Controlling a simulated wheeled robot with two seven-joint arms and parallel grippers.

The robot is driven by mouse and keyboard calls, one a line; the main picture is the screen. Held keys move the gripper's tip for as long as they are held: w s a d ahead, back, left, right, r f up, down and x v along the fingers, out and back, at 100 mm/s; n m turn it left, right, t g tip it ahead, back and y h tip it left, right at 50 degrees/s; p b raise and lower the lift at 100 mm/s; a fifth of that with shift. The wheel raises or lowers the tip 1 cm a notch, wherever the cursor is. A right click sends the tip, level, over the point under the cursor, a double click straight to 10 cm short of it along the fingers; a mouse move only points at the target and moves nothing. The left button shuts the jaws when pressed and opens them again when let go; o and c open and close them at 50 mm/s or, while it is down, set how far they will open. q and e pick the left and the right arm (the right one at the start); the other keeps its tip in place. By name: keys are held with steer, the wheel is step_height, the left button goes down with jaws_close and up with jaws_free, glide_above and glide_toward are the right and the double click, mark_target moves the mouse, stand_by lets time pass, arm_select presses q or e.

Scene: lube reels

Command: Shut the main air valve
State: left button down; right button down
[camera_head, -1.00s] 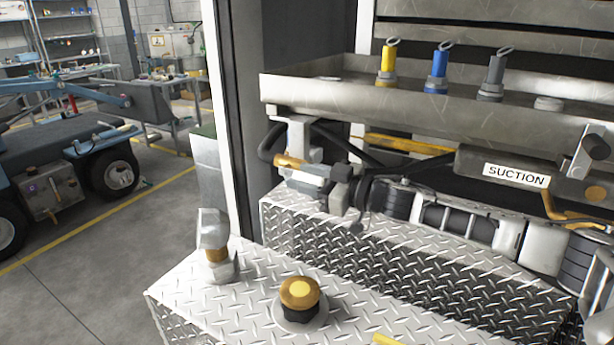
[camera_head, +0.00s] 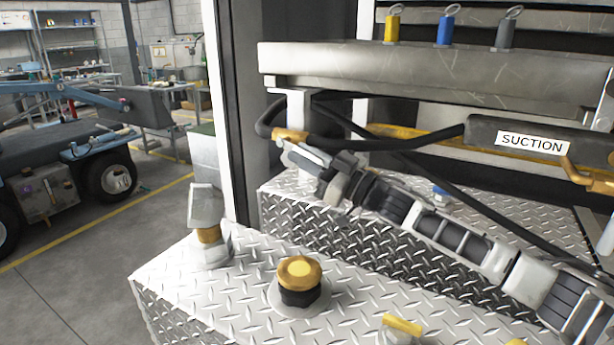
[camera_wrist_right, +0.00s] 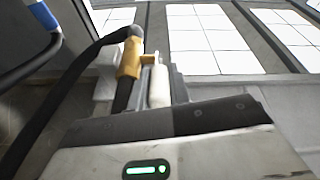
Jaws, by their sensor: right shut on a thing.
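A pale finger shows against the handle in the wrist view. My left gripper is not in view.
A dark cylinder labelled SUCTION (camera_head: 530,143) lies right of the valve. Yellow, blue and grey fittings stand on the ledge above.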

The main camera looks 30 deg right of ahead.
steer(key=shift+a+f, duration=0.1)
steer(key=shift+f, duration=0.25)
steer(key=shift+r, duration=0.2)
steer(key=c, duration=1.3)
jaws_free()
steer(key=shift+t, duration=0.3)
